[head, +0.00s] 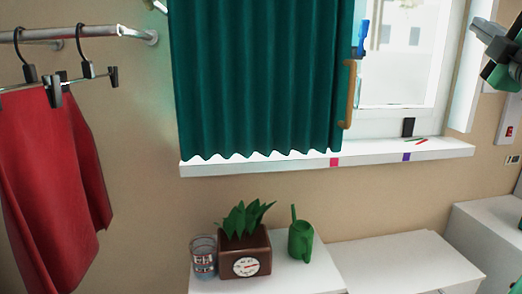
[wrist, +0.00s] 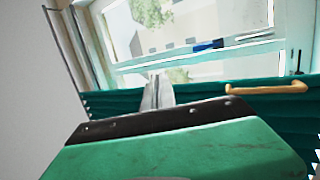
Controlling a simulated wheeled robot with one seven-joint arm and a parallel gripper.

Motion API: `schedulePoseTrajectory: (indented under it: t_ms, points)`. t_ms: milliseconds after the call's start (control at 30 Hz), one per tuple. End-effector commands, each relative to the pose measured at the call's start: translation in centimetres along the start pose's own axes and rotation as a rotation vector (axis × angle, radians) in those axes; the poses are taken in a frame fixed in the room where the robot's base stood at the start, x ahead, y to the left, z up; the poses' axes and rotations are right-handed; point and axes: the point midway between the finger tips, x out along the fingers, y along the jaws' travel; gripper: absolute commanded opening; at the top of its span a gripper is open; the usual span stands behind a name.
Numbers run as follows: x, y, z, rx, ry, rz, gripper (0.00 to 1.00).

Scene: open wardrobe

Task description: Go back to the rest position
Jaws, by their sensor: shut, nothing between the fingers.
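My gripper (wrist: 157,92) shows in the wrist view as pale fingers closed together beyond a dark strip and a green housing. Nothing is between the fingers. In the head view, my gripper (head: 482,32) enters at the upper right edge, in front of the window side and wall, apart from the curtain. The rest of my arm is mostly out of view.
A teal curtain (head: 260,80) covers the window's left part; its wooden handle (head: 349,95) is at its right edge. Below the sill (head: 285,160) are a potted plant (head: 245,250), glass (head: 203,257) and green watering can (head: 301,241). Red clothing (head: 50,180) hangs left.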

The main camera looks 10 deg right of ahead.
Motion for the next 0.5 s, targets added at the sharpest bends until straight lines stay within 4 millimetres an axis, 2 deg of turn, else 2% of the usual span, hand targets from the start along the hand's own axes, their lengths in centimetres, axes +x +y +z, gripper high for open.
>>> schedulePoseTrajectory:
  t_ms: [267,367,500]
  points:
    - [2.7,-3.4,-1.9,0.195,-0.039,-0.112,0.0]
    - [3.6,-5.2,-3.1,0.281,-0.061,-0.169,0.0]
    - [4.6,-8.8,-5.6,0.436,-0.105,-0.282,0.0]
